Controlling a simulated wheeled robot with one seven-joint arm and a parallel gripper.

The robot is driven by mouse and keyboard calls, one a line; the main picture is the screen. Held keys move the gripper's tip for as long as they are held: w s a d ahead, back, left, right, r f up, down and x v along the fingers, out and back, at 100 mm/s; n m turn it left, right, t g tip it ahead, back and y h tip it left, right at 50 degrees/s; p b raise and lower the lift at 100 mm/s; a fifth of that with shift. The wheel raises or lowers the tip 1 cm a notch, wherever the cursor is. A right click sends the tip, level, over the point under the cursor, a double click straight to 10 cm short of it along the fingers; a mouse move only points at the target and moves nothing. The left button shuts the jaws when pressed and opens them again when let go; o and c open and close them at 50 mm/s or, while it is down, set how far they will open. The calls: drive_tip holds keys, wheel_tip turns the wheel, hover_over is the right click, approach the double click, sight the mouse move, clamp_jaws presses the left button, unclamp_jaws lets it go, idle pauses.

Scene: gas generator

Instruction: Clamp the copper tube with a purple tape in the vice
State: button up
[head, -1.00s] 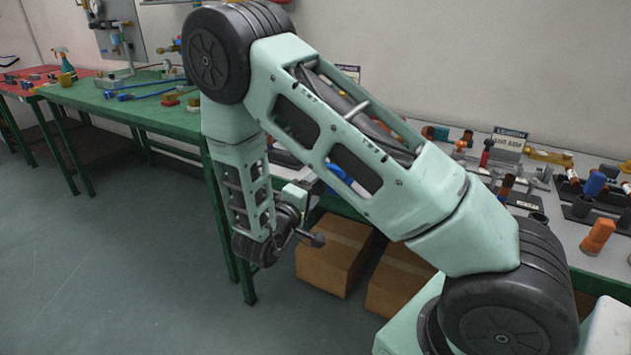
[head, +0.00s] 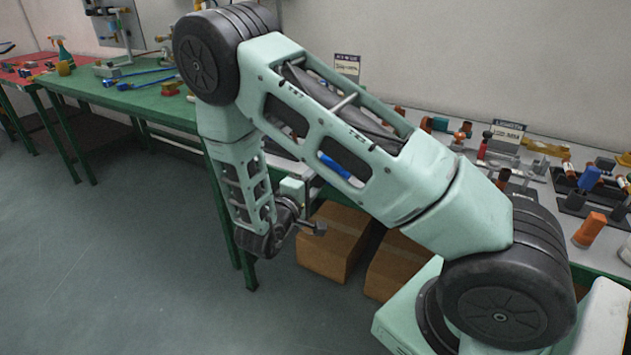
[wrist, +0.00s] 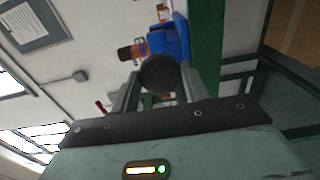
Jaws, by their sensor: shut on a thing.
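My gripper (wrist: 160,90) is shut on a dark, round-ended piece (wrist: 160,74), seen nearly end-on between the fingers in the wrist view. No purple tape shows on this piece, and most of its length is hidden. The blue vice (wrist: 172,40) stands just beyond it. A brown and orange copper-like piece (wrist: 133,51) with a purplish band lies beside the vice. I cannot tell whether it is joined to the held piece or rests in the vice.
A green table (head: 110,95) stands at left and a grey bench (head: 600,240) with fittings at right. An orange cylinder (head: 589,229) stands near the bench's edge. Cardboard boxes (head: 335,242) sit under the bench. The floor at left is clear.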

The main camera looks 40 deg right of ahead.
drive_tip(key=shift+m, duration=1.4)
drive_tip(key=m, duration=0.2)
drive_tip(key=shift+m+b, duration=0.4)
drive_tip(key=o, duration=1)
drive_tip(key=shift+r, duration=0.1)
